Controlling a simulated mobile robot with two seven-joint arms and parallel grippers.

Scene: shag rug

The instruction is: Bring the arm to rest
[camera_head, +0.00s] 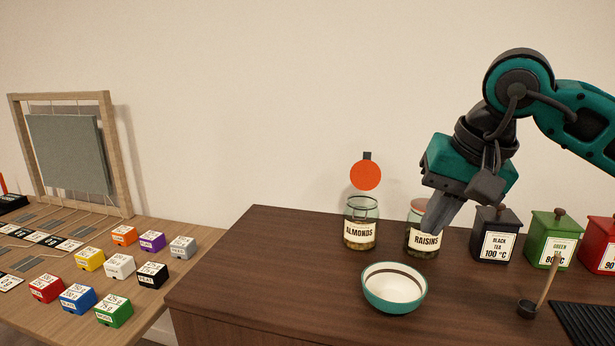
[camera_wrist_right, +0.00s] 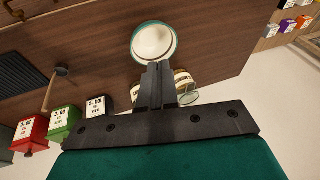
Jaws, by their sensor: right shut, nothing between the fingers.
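My right arm comes in from the right in the head view, and my right gripper (camera_head: 436,218) is shut and empty, pointing down in front of the raisins jar (camera_head: 424,240), which it partly hides. In the right wrist view the closed fingers (camera_wrist_right: 156,72) point toward the bowl (camera_wrist_right: 154,40). Whether the fingers touch the jar I cannot tell. My left gripper is not in view.
An almonds jar (camera_head: 360,232) and a white and teal bowl (camera_head: 394,288) stand close by on the dark cabinet top (camera_head: 270,262). Black (camera_head: 495,236), green (camera_head: 552,240) and red tea canisters (camera_head: 600,246) stand at right. A scoop (camera_head: 530,306) is near the dark mat (camera_head: 585,322). Labelled blocks (camera_head: 119,266) are at left.

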